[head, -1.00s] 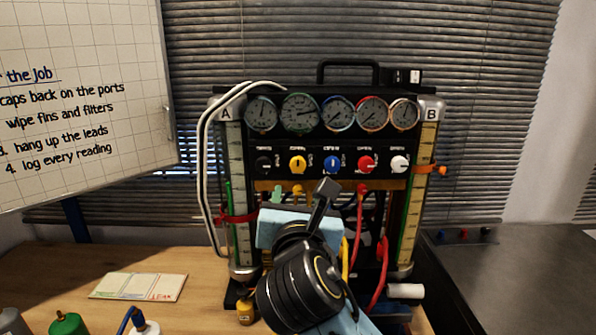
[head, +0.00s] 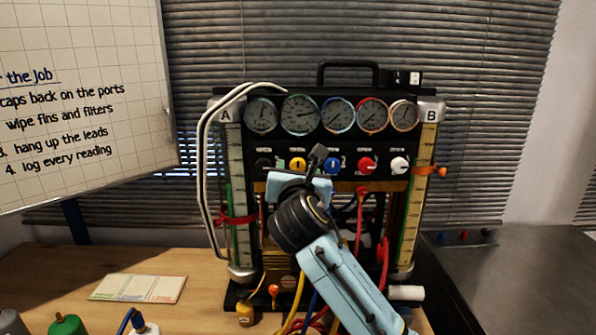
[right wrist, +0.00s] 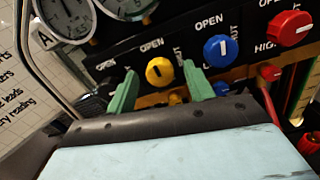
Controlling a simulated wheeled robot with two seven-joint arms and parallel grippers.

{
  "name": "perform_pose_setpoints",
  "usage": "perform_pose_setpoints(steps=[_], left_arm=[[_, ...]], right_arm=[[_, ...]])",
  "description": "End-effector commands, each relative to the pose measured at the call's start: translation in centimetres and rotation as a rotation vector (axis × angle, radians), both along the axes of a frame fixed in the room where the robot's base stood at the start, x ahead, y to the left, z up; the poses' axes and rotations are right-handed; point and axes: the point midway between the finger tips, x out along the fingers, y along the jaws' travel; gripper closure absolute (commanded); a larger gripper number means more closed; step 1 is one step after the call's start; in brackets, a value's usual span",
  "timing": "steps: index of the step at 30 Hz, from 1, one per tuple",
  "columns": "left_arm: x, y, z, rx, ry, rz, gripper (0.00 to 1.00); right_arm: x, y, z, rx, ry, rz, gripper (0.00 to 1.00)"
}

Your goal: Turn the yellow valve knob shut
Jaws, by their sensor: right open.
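The yellow valve knob (head: 298,164) sits on the black front panel of the gauge rig, below the round gauges. In the right wrist view the yellow knob (right wrist: 159,71) shows whole, with a small pale mark on its face. My right gripper (right wrist: 162,88) is open, with one green finger on each side of the knob in that view. I see no contact, and the depth left between fingertips and knob is unclear. My left gripper is not in view.
A blue knob (right wrist: 221,50) is close beside the right-hand finger; a red knob (right wrist: 291,28) is farther right. A white knob (head: 399,165) ends the row. Hoses hang below the panel. A card (head: 138,288) and bottles (head: 68,324) are on the bench at left.

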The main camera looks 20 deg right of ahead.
Motion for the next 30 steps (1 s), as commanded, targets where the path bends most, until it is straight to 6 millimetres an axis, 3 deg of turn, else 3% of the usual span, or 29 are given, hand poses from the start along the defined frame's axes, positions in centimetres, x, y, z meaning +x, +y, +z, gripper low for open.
perform_pose_setpoints(steps=[4, 14, 23, 30], left_arm=[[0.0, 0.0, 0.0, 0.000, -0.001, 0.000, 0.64], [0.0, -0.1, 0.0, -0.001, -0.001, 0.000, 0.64], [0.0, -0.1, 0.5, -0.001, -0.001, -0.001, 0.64], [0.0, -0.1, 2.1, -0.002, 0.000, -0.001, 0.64]], right_arm=[[0.0, 0.0, 0.0, 0.000, 0.000, 0.000, 0.49], [0.0, 0.0, 0.0, 0.000, 0.001, 0.000, 0.92], [0.0, 0.0, 0.0, 0.034, -0.008, -0.001, 0.92], [0.0, 0.0, 0.2, 0.162, -0.042, 0.000, 0.92]])
